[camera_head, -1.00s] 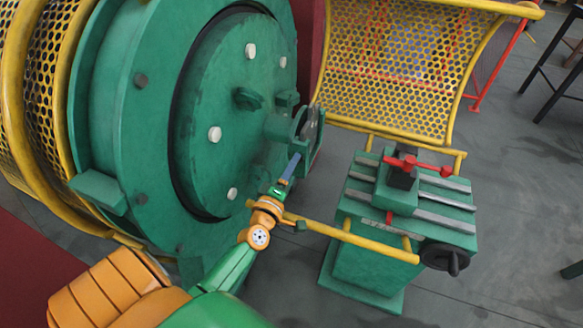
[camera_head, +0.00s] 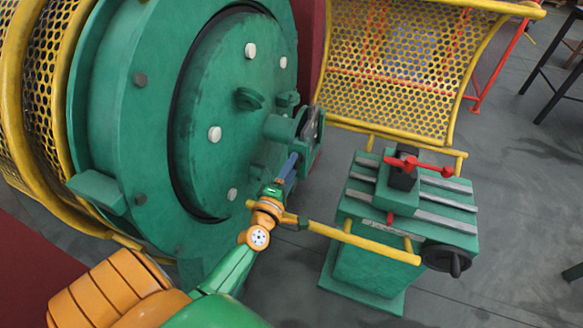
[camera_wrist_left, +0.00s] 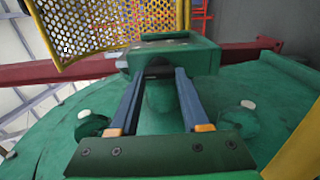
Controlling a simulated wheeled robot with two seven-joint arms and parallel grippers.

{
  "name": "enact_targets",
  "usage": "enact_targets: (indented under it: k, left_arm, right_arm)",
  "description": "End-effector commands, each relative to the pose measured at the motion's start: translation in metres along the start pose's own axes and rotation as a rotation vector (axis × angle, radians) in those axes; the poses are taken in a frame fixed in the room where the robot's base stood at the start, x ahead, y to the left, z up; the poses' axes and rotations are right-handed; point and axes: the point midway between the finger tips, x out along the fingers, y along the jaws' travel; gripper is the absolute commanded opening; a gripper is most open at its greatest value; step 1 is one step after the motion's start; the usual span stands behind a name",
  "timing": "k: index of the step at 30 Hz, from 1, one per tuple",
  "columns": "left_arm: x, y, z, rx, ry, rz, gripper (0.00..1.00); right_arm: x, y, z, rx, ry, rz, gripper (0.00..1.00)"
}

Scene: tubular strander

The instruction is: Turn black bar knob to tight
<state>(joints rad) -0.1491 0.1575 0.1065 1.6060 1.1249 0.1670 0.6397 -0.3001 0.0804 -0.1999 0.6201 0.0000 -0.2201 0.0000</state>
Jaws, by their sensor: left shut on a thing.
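My left gripper (camera_head: 294,155) reaches up to a green bracket (camera_head: 280,128) on the face of the large green drum. In the left wrist view its two blue fingers (camera_wrist_left: 157,74) stand apart, with their tips at the underside of a green block (camera_wrist_left: 185,58). The fingers are closed on a small dark part between the tips, which seems to be the black bar knob (camera_wrist_left: 157,70). The knob is mostly hidden by the fingers and the block. A dark rounded part (camera_head: 313,124) shows in the bracket in the head view. My right gripper is not in view.
A yellow rail (camera_head: 350,238) runs just right of my left wrist. A green slotted table (camera_head: 365,265) with a red-handled clamp (camera_head: 405,165) and a black handwheel (camera_head: 446,258) stands to the right. A yellow perforated guard (camera_head: 390,70) is behind.

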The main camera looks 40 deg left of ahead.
Motion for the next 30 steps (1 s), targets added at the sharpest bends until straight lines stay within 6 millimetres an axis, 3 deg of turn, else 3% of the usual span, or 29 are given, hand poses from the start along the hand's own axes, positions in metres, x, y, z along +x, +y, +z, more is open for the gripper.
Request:
enact_targets:
  k: [3, 4, 7, 17, 25, 30]
  left_arm:
    - [0.0, -0.001, 0.0, -0.002, -0.001, -0.003, 0.0]
    - [0.0, -0.001, 0.0, -0.002, -0.001, -0.003, 0.52]
    - [0.0, -0.001, 0.0, -0.001, -0.001, -0.002, 0.77]
    - [-0.004, -0.001, 0.0, 0.0, 0.0, -0.002, 0.77]
    - [-0.054, -0.002, 0.0, 0.0, -0.001, -0.005, 0.77]
    - [-0.071, -0.001, 0.0, 0.0, -0.001, -0.002, 0.77]
  right_arm:
    - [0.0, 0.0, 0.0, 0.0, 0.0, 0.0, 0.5]
    - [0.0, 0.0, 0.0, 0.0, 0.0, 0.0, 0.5]
    - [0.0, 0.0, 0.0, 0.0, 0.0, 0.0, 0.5]
    - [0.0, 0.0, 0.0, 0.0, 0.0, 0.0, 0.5]
    - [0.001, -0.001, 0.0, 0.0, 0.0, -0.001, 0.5]
    - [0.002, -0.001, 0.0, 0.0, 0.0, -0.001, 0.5]
